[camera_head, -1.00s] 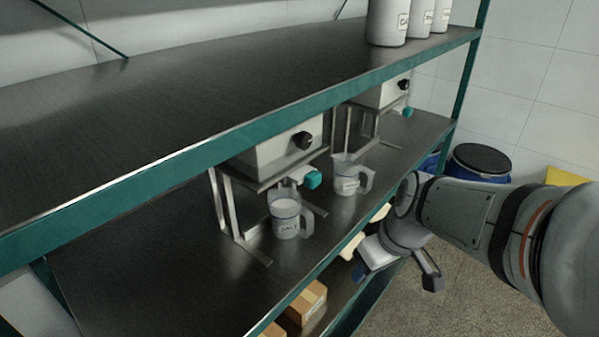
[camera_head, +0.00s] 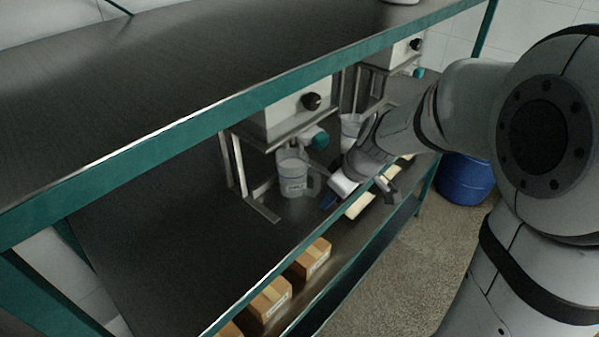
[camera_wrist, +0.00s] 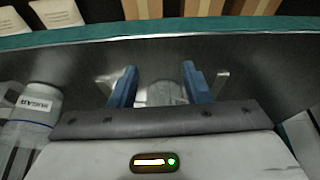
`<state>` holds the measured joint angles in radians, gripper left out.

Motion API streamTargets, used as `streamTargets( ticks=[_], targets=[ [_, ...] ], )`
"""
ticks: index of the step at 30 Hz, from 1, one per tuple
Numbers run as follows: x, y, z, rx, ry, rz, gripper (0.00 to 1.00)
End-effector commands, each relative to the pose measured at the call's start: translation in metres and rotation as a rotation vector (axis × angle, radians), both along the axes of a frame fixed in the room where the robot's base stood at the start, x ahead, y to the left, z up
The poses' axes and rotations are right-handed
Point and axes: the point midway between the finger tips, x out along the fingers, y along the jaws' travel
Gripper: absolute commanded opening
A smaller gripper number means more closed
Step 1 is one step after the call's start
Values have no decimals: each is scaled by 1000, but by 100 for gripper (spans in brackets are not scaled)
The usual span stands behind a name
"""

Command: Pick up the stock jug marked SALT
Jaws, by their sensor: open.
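Two clear jugs with pale contents stand on the dark middle shelf. The nearer jug (camera_head: 293,172) has a front label too small to read surely and a handle on its right. The farther jug (camera_head: 350,124) is partly hidden by my arm. In the wrist view, a jug (camera_wrist: 36,106) at the left has a label that seems to read SUGAR. My gripper (camera_head: 329,200) is just right of the nearer jug, near its handle, apart as far as I can tell. In the wrist view its blue fingers (camera_wrist: 158,88) are open, with a pale, unclear shape between them.
Cartons (camera_head: 270,299) sit on the lower shelf. A blue drum (camera_head: 465,180) stands on the floor beyond. The middle shelf is bare at the left.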

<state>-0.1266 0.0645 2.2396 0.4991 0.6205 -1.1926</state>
Motion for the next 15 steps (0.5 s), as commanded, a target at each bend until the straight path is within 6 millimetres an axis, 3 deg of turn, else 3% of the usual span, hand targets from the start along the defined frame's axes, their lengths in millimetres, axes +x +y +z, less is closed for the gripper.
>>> streamTargets(
  ticks=[8,15],
  targets=[
    [23,34,2,0,2,5,44],
    [29,42,-25,0,3,1,44]
  ],
)
